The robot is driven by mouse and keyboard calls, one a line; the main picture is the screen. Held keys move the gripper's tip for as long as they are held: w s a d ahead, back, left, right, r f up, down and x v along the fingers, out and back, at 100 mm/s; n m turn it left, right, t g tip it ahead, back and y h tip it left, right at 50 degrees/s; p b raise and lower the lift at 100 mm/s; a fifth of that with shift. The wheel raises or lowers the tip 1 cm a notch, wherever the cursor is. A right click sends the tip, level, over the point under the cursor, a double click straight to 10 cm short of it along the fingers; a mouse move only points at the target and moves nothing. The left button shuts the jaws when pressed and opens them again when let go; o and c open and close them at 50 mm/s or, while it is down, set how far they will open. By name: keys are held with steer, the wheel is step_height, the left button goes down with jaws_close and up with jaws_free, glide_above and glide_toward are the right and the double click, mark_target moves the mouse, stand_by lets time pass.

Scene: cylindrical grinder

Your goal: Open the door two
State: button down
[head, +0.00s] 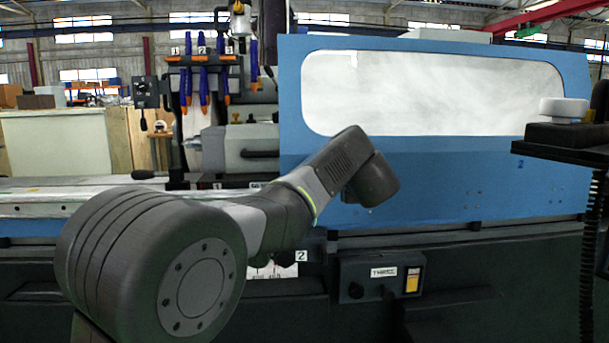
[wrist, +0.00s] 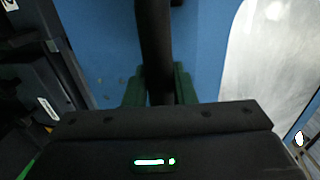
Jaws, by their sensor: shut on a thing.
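Door two is the blue panel (head: 430,165) with a large pale window (head: 430,95) and a small "2" mark at its lower right. It fills the right half of the head view. In the wrist view, the blue door surface (wrist: 100,35) lies behind a black bar handle (wrist: 154,40). My gripper (wrist: 160,88) has its green fingers on either side of this bar and is shut on it. In the head view my arm crosses in front of the door's lower left, and my gripper and the handle are hidden behind it.
Left of the door, the machine's interior shows a grey headstock (head: 235,150) and a rack of blue and orange hoses (head: 203,85). A control panel labelled "THREE" (head: 383,273) sits below the door. A black shelf with a white round object (head: 564,108) is at right.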

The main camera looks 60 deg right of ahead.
steer(key=s+d+p, duration=0.3)
steer(key=s+d, duration=0.3)
steer(key=s, duration=0.1)
steer(key=c, duration=1.3)
jaws_free()
steer(key=shift+o, duration=0.2)
steer(key=v, duration=1.3)
steer(key=shift+s+a+r, duration=0.15)
steer(key=shift+s+a, duration=0.1)
steer(key=shift+a, duration=0.05)
